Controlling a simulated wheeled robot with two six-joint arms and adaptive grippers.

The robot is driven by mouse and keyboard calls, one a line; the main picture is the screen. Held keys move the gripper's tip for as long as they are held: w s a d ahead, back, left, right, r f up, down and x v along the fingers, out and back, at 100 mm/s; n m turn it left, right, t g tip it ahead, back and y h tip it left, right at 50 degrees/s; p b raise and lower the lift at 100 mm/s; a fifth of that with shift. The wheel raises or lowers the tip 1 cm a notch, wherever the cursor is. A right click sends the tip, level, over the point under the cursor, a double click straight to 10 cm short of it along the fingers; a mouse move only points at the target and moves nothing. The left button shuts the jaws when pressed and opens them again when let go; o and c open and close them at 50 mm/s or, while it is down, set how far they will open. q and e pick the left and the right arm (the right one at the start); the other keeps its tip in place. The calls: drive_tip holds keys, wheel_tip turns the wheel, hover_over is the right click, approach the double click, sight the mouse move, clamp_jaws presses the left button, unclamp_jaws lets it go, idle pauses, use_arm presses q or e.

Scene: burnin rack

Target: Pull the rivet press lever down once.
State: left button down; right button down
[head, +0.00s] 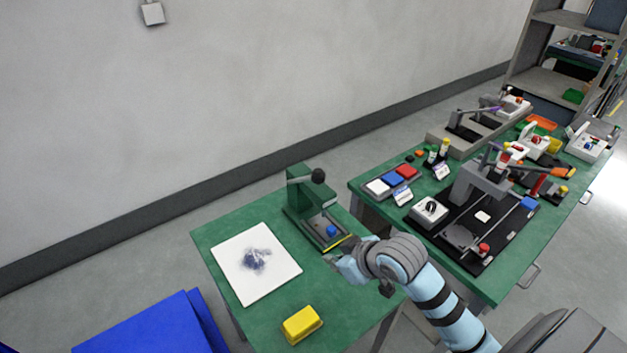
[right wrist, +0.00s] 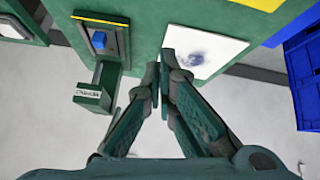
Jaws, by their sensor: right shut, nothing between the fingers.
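The green rivet press (head: 296,190) stands at the back right of the small green table. Its lever ends in a black knob (head: 318,176) near the top of the press; the lever looks roughly level. A blue piece (head: 331,230) sits on the press base. My right gripper (head: 335,261) is shut and empty, in front of the press base, apart from the lever. In the right wrist view the fingertips meet (right wrist: 168,56), with the press (right wrist: 108,82) and blue piece (right wrist: 99,40) to their left. The knob is not clear there. My left gripper is not in view.
A white mat with a dark smudge (head: 280,262) and a yellow block (head: 301,323) are on the small table (head: 215,236). A blue bin (head: 150,328) stands at lower left. A second green table (head: 480,278) with several fixtures is at the right.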

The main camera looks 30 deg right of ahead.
drive_tip(key=w+d+r+n+t+y, duration=0.1)
drive_tip(key=w+d+r+t, duration=0.1)
drive_tip(key=w+r, duration=0.65)
drive_tip(key=w+d+r+n+t+y, duration=0.1)
drive_tip(key=w+d+r+n+t, duration=0.15)
drive_tip(key=r, duration=1.15)
drive_tip(key=p, duration=0.1)
hover_over(315, 170)
drive_tip(key=w+a, duration=0.2)
drive_tip(key=w, duration=0.1)
wheel_tip(315, 170, down, 5)
drive_tip(key=shift+s+d+f+m+g, duration=0.15)
drive_tip(key=shift+s+d+f+m, duration=0.1)
drive_tip(key=shift+s+d+f, duration=0.3)
drive_tip(key=shift+s+d+f+m+g, duration=0.1)
drive_tip(key=shift+s+d+f+m, duration=0.15)
drive_tip(key=shift+s+f, duration=0.4)
drive_tip(key=shift+s+d, duration=0.2)
drive_tip(key=shift+s, duration=0.15)
drive_tip(key=shift+w, duration=0.1)
